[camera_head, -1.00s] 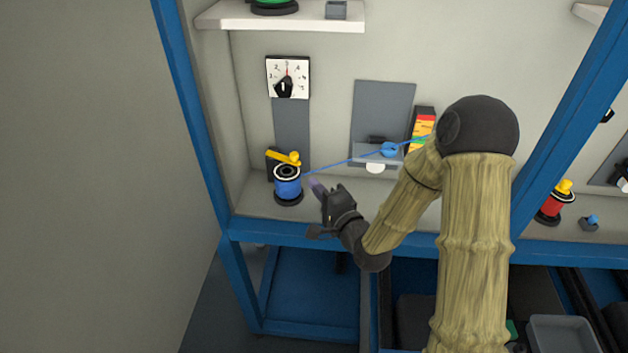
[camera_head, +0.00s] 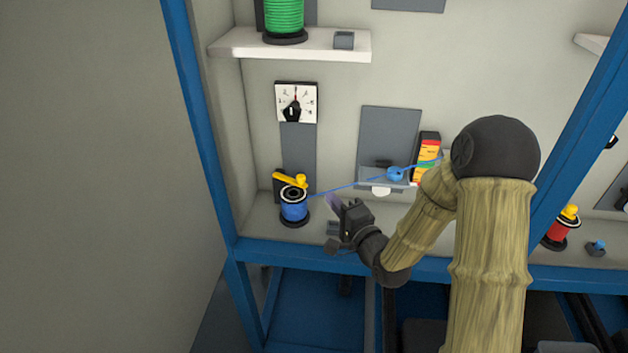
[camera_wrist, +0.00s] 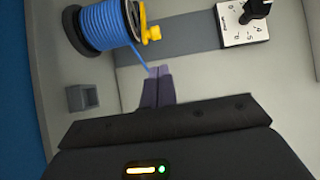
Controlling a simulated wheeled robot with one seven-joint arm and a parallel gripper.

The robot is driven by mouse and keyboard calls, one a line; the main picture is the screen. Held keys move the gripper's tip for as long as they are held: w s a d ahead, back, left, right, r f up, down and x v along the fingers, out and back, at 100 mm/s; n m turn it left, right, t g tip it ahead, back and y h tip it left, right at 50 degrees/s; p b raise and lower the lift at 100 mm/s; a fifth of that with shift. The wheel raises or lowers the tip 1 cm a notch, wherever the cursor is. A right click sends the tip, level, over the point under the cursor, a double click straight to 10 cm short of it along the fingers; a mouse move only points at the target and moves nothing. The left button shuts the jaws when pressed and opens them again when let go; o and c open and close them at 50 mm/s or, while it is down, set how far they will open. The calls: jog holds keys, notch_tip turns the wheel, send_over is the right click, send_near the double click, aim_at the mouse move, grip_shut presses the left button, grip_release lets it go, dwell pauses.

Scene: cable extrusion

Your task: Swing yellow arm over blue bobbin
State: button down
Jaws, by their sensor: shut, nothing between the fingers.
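The blue bobbin (camera_head: 294,208) stands upright on the bench at the left, wound with blue cable. The yellow arm (camera_head: 290,180) is behind and above its top, reaching to the right with a knob at its end. In the wrist view the bobbin (camera_wrist: 103,25) is at the upper left, and the yellow arm (camera_wrist: 148,26) shows beside its far flange. My gripper (camera_head: 331,201) is to the right of the bobbin, apart from it. In the wrist view its fingers (camera_wrist: 158,75) are together and empty, with the blue cable passing close to the tips.
The blue cable runs right from the bobbin to a blue part (camera_head: 395,174) on a grey bracket. A dial (camera_head: 296,102) is on the wall above. A white shelf (camera_head: 290,45) carries a green bobbin (camera_head: 284,18). A small grey block (camera_wrist: 81,98) sits near the blue bobbin.

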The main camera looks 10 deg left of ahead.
jog(key=x, duration=1)
jog(key=shift+p, duration=0.45)
